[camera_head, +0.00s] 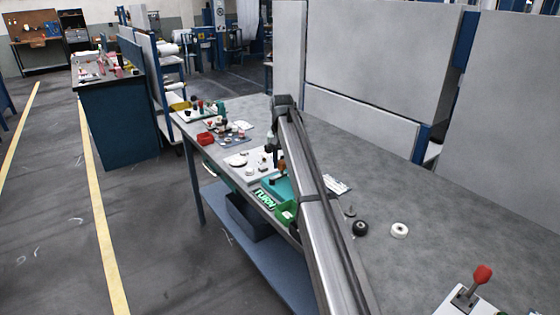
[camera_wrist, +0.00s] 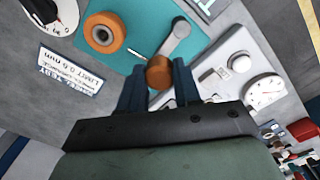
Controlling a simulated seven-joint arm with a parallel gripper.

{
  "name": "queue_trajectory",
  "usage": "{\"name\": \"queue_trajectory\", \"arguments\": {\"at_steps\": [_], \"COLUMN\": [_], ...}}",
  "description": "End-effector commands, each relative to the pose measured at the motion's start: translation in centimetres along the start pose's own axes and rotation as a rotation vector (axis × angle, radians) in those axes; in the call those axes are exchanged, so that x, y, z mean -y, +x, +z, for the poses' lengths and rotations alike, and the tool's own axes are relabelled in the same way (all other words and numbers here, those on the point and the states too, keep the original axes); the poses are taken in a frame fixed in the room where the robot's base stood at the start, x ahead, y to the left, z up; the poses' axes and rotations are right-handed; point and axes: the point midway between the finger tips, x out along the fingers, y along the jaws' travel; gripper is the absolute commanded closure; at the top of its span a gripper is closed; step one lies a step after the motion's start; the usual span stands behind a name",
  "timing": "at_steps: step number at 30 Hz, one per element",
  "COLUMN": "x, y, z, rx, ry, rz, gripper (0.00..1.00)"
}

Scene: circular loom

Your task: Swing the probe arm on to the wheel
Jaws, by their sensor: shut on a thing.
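In the wrist view, the grey probe arm (camera_wrist: 171,45) runs from a round pivot (camera_wrist: 181,27) to an orange knob (camera_wrist: 159,73). My gripper (camera_wrist: 159,86) is shut on this knob, with one blue finger on each side. The arm's body is apart from the wheel. A small pale tip (camera_wrist: 133,52) shows near the wheel's rim; I cannot tell whether it touches. In the head view, my arm partly covers the teal plate (camera_head: 276,188) and hides most of the gripper.
In the wrist view, a limit label (camera_wrist: 70,69) lies left and a white panel with a gauge (camera_wrist: 265,91) right. In the head view, a black roller (camera_head: 360,228), a white roller (camera_head: 399,230) and a red-knobbed lever (camera_head: 482,273) stand right. Clear tabletop lies between.

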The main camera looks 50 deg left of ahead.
Motion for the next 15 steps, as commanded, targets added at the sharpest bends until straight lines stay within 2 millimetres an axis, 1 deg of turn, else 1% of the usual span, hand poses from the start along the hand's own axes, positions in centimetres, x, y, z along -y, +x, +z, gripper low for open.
{"name": "queue_trajectory", "arguments": {"at_steps": [6,15], "x": [-0.18,-0.26], "y": [-0.07,-0.08], "z": [0.20,0.27], "rx": [-0.002,-0.002], "ry": [0.075,0.103], "rz": [-0.001,-0.001], "gripper": [1.00,1.00]}}
